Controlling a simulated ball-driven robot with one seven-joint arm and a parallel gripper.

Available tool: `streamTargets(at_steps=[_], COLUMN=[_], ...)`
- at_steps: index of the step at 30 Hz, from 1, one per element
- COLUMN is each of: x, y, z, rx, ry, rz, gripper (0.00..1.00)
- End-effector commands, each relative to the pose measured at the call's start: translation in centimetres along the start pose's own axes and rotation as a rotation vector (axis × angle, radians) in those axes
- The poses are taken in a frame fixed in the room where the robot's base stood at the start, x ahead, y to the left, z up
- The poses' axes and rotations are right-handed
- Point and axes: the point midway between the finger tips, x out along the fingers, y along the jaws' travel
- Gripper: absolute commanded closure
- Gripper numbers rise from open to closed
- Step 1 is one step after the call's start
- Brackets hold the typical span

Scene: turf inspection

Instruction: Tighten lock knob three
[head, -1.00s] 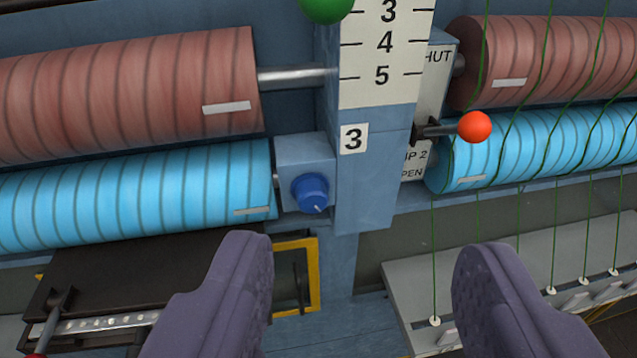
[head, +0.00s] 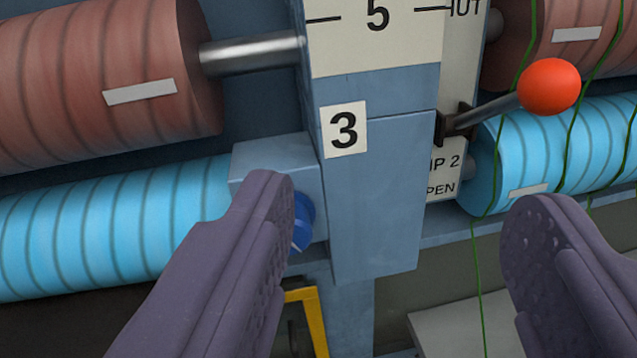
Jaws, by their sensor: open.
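Lock knob three (head: 304,222) is a blue round knob on a blue-grey block (head: 275,158), just left of the post. The white label "3" (head: 344,130) is on the post above and to its right. My gripper (head: 405,225) is open and empty, its two purple fingers wide apart. The left finger lies in front of the knob and hides most of it; whether they touch I cannot tell. The right finger is well to the right, below the blue roller, with the post between the fingers in the picture.
A lever with an orange-red ball (head: 549,87) sticks out right of the post (head: 375,200). Green cords (head: 478,280) hang at the right. Brown-red rollers (head: 95,75) and blue rollers (head: 110,225) lie on both sides. A yellow frame (head: 311,315) is below the knob.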

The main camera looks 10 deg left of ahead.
Motion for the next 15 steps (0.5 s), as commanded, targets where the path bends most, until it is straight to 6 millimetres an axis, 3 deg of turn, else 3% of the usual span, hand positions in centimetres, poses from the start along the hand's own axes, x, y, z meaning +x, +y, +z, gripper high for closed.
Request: streamTargets(at_steps=[1, 3, 6, 11, 15], x=[1.6, 2.8, 3.4, 4.5, 6.8], y=[-0.1, -1.1, -2.5, -3.7, -4.5], z=[2.7, 5.8, 9.0, 10.5, 10.5], rx=[0.022, 0.067, 0.124, 0.158, 0.158], ry=[0.004, 0.004, -0.018, -0.036, -0.035], rz=[-0.049, -0.142, -0.252, -0.314, -0.312], gripper=[0.34, 0.34, 0.34, 0.34, 0.34])
